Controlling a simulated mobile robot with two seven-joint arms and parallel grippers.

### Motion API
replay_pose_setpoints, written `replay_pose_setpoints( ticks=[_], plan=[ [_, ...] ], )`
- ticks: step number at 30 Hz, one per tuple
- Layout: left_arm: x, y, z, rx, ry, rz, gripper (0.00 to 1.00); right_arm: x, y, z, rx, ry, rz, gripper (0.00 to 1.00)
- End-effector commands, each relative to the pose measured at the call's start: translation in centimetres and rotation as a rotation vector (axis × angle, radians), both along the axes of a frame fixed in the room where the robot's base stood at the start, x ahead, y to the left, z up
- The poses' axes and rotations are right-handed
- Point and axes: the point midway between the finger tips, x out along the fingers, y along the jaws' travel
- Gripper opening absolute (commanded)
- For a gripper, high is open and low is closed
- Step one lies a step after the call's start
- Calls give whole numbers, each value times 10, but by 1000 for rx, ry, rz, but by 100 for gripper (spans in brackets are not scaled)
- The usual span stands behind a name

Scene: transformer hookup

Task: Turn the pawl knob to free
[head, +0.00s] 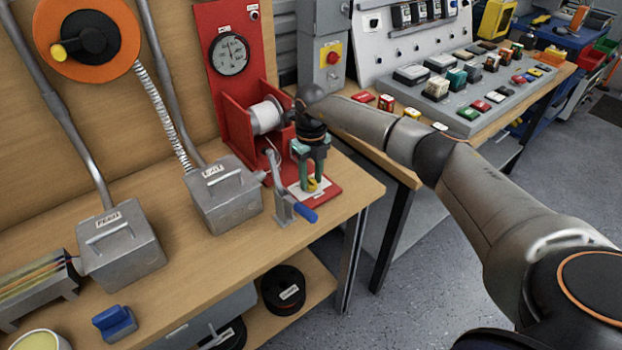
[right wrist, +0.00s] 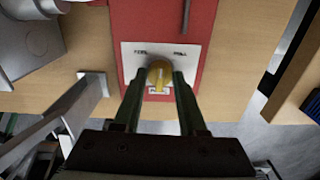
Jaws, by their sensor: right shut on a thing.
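My right gripper (head: 311,181) points down from above and is shut on the knob. Its green fingers (right wrist: 158,82) cover the sides of the knob. My left gripper is not in view.
A crank with a blue handle (head: 303,213) stands just left of my right gripper. A white spool (head: 266,116) and a gauge (head: 230,54) are on the red stand. A grey box (head: 222,196) is at the left. A console (head: 470,100) stands behind my right arm.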

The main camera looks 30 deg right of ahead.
Motion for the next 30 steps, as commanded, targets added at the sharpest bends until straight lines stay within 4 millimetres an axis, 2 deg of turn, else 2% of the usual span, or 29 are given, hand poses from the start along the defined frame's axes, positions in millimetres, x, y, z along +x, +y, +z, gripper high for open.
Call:
replay_pose_setpoints(
  ticks=[18,30],
  plan=[
    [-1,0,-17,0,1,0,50,1,0,1,-1,-5,569,0],
    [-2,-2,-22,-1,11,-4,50,1,0,1,0,-5,795,0]
  ],
)
